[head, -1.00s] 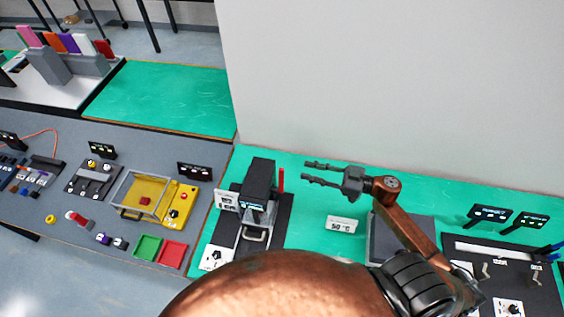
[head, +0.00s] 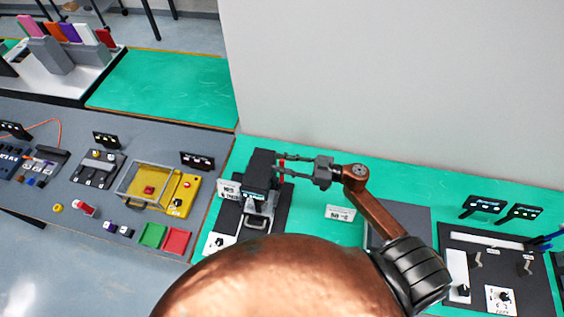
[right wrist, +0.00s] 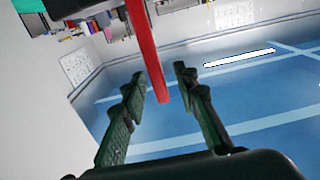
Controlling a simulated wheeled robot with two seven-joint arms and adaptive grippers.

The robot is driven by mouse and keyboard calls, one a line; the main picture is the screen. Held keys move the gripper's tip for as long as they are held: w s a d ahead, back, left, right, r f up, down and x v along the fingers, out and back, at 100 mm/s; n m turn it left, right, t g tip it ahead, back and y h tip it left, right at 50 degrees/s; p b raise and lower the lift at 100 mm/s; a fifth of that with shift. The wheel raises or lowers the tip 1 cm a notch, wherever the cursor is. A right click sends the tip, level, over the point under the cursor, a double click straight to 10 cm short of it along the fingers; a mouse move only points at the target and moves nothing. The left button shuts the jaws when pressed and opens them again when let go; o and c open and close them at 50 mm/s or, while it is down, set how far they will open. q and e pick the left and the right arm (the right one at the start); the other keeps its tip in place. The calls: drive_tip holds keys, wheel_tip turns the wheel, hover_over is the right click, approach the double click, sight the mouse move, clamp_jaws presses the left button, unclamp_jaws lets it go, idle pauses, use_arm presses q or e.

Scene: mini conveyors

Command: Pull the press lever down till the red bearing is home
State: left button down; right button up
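The press (head: 258,172), a dark upright body with a small screen, stands on a black base on the green bench top. In the right wrist view the red lever (right wrist: 148,45) runs down between the two open fingers (right wrist: 161,80), with a gap on at least the right side. I cannot make out the red bearing in the press. My left gripper is not in view.
A yellow fixture (head: 180,197), a green tray (head: 153,235) and a red tray (head: 176,241) lie to the left. A pale wall rises behind. My copper-coloured arm covers the front.

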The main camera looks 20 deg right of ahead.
drive_tip(key=shift+c, duration=0.5)
clamp_jaws()
